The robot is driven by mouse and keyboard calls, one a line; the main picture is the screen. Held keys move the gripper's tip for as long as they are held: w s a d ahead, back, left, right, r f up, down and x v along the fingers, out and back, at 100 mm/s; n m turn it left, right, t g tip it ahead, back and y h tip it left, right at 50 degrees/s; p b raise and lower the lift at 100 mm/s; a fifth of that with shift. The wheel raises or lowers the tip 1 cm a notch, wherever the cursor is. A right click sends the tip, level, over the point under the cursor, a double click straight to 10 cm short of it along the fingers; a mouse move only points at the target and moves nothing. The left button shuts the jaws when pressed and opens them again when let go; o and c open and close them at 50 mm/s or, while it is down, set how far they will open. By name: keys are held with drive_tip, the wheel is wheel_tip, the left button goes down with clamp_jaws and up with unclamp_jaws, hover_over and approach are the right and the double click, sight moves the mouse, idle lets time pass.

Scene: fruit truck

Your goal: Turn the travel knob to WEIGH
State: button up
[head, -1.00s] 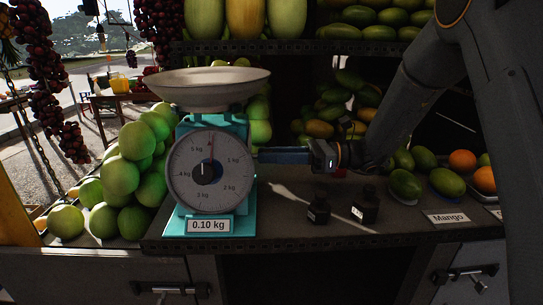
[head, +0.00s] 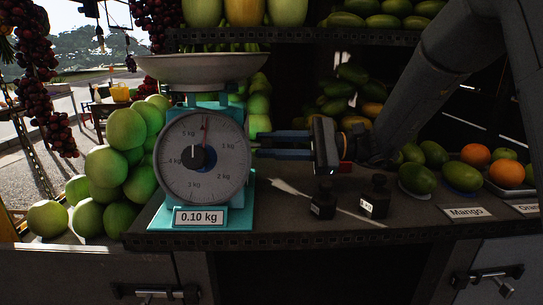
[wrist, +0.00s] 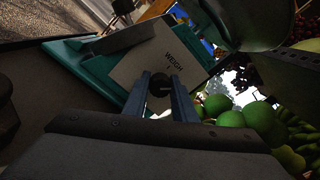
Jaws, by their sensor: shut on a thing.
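The small black travel knob (wrist: 160,85) sits on that plate below the word. My gripper (wrist: 160,80) is shut on the knob, one finger on each side. In the head view, my gripper (head: 257,144) reaches the scale's right side, and the knob is hidden. I cannot tell which way the knob points.
Two small black weights (head: 323,200) (head: 375,197) and a thin pale rod (head: 335,208) lie on the counter right of the scale, below my gripper. Green fruit (head: 112,165) is piled left of the scale. Mangoes and oranges (head: 476,156) sit at the right.

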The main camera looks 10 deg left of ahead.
drive_tip(key=n+b, duration=0.5)
drive_tip(key=b, duration=0.1)
drive_tip(key=shift+w+f+n, duration=0.1)
drive_tip(key=shift+f+n, duration=0.05)
drive_tip(key=shift+n, duration=0.15)
drive_tip(key=n+b, duration=0.3)
drive_tip(key=shift+b, duration=0.35)
drive_tip(key=shift+r+n, duration=0.2)
drive_tip(key=shift+n, duration=0.1)
drive_tip(key=o, duration=1)
drive_tip(key=shift+o, duration=0.2)
drive_tip(key=shift+d, duration=0.1)
drive_tip(key=b+v, duration=0.1)
drive_tip(key=v, duration=0.6)
drive_tip(key=shift+d+b, duration=0.35)
